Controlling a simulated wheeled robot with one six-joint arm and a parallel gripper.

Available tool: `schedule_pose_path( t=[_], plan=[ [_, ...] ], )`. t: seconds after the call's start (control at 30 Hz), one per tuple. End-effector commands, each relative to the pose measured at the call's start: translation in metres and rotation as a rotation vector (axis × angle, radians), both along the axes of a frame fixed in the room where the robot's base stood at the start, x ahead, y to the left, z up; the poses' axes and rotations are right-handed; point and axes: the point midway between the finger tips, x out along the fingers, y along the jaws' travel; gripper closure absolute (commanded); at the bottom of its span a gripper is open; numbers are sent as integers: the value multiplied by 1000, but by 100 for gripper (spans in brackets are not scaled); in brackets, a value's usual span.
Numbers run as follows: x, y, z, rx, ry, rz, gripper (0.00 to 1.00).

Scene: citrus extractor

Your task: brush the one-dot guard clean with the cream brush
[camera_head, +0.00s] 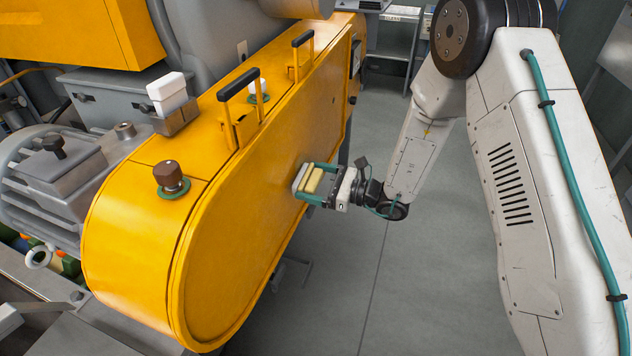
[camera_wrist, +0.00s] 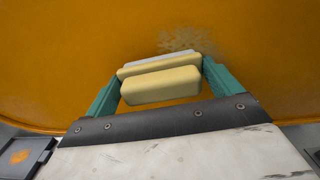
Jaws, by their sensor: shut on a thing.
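The yellow-orange guard (camera_head: 235,220) is a long rounded cover that fills the middle of the head view. Its flat face (camera_wrist: 60,50) fills most of the wrist view, with a pale speckled smudge (camera_wrist: 183,38) just beyond the brush. I cannot make out a dot mark on it. My gripper (camera_head: 307,180) is at this face, its teal fingers shut on the cream brush (camera_head: 313,181). In the wrist view the brush (camera_wrist: 160,86) shows as a cream block with a paler strip on its far side. The bristles are hidden, and I cannot tell whether they touch the guard.
Two black handles (camera_head: 238,84) (camera_head: 302,38) stand on the guard's top. A brown knob (camera_head: 168,174) on a green ring sits nearer. A grey motor (camera_head: 55,170) is at the left, and a shelf (camera_head: 395,40) stands behind. The floor (camera_head: 400,290) right of the guard is clear.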

Motion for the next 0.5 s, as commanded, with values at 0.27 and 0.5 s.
schedule_pose_path(
  t=[0.27,0.5],
  plan=[
    [2,6,0,0,0,1,28],
    [3,10,0,1,0,2,28]
  ],
)
